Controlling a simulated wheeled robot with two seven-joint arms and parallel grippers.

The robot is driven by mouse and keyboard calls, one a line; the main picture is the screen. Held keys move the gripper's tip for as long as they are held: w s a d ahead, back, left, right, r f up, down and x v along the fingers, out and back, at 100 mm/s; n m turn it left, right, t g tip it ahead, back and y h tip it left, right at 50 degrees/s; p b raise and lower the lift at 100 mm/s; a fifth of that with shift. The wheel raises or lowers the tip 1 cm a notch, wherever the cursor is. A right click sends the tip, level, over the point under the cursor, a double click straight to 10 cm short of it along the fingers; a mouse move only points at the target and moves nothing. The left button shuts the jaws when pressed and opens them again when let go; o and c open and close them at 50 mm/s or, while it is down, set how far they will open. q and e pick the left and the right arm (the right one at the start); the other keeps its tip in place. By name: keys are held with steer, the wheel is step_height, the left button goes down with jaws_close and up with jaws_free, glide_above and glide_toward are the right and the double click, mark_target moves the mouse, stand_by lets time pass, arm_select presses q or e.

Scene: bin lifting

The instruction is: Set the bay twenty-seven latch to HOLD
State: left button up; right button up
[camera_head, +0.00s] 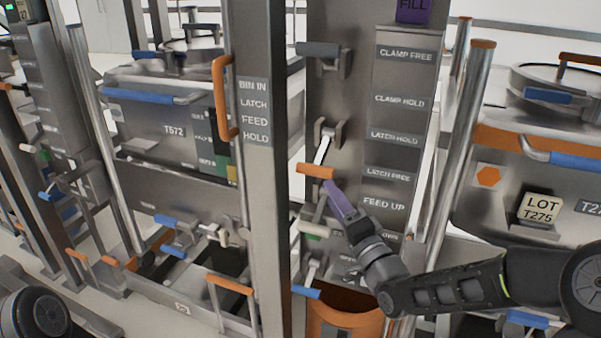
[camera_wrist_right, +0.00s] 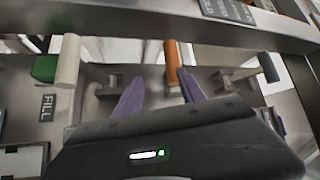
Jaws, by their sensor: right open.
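The orange-handled latch lever (camera_head: 316,171) sticks out from a bracket on the grey post, with its handle low, about level with the LATCH FREE label (camera_head: 388,176). The LATCH HOLD label (camera_head: 395,137) is above that. My right gripper (camera_head: 329,185) has purple fingers and reaches up to the handle from the lower right. In the right wrist view the orange handle (camera_wrist_right: 172,62) shows between the tips of my open right gripper (camera_wrist_right: 160,76), nearer the right finger. I cannot tell whether they touch. My left gripper is out of view. No bay number is readable.
A grey-handled lever (camera_head: 318,49) is above and a white-handled one (camera_head: 314,228) just below, near my gripper. An upright post (camera_head: 258,190) with an orange grab handle (camera_head: 222,98) stands left. A bin marked LOT T275 (camera_head: 475,145) is at right; bin T572 (camera_head: 150,125) is at left.

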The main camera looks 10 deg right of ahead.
mark_target(317, 166)
steer(key=shift+a+r+t+y, duration=0.15)
steer(key=shift+r+t, duration=0.05)
steer(key=shift+r, duration=0.4)
steer(key=shift+a+r+t+y, duration=0.1)
steer(key=shift+r+t+y, duration=0.1)
steer(key=shift+r, duration=0.4)
steer(key=shift+d, duration=0.1)
steer(key=shift+p+x, duration=0.5)
steer(key=shift+x, duration=3.45)
steer(key=shift+f, duration=0.2)
jaws_close()
